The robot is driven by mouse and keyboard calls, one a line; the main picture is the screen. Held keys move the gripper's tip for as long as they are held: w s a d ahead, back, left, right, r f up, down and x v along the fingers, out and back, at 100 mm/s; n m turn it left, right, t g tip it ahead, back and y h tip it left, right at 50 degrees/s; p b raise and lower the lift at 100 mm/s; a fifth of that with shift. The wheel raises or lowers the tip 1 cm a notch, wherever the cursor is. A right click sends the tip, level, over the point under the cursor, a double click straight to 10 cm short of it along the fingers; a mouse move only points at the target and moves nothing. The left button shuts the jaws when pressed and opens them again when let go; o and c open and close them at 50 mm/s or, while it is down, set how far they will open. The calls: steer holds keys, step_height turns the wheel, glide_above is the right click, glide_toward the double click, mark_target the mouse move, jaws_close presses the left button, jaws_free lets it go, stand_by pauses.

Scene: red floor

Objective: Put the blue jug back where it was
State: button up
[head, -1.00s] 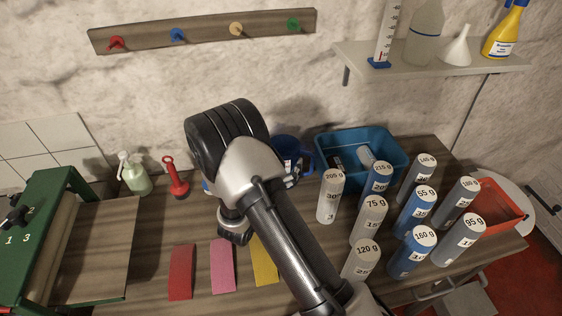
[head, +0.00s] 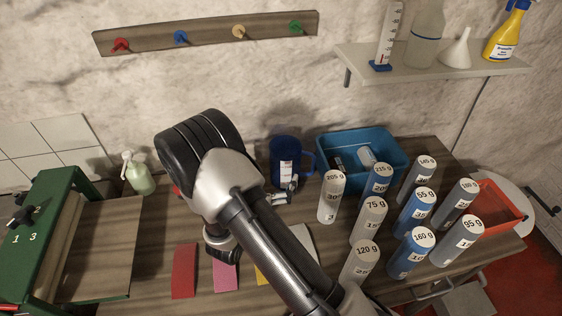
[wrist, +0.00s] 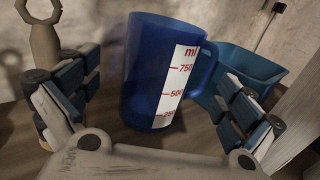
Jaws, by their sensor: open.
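The blue jug (head: 287,150) stands upright on the wooden bench, near the wall and just left of the blue bin. In the wrist view the jug (wrist: 150,75) fills the middle, with its white scale marked in ml facing me and its handle to the right. My gripper (wrist: 165,88) is open, with one finger on each side of the jug; I cannot tell whether either finger touches it. In the head view my arm hides most of the gripper, and only a little of it shows in front of the jug's base.
The blue bin (head: 403,160) is close on the jug's right. Several grey and blue weight cylinders (head: 369,221) stand at right, before a red bin (head: 503,205). A pump bottle (head: 138,173) stands left. A shelf (head: 440,66) and peg rail (head: 208,33) are above.

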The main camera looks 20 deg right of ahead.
steer(key=v, duration=0.6)
steer(key=s+d+r+m+g+y, duration=0.1)
steer(key=s+d+r+m+g, duration=0.45)
steer(key=s+r+m, duration=0.2)
steer(key=s+d+r+m+g, duration=0.4)
steer(key=s+r+m+g, duration=0.2)
steer(key=s+m+g, duration=0.15)
steer(key=s+a+r+m+y, duration=0.3)
steer(key=s+a+m+y, duration=0.1)
steer(key=s+m+y, duration=0.35)
steer(key=s+a+r+m+t+y, duration=0.2)
steer(key=a+r+m+t+y, duration=0.1)
steer(key=a+r+t+y, duration=0.1)
steer(key=a+t+y, duration=0.1)
steer(key=a+t, duration=0.1)
steer(key=a, duration=0.1)
steer(key=shift+a+r+m+p, duration=0.35)
steer(key=shift+r+p, duration=0.05)
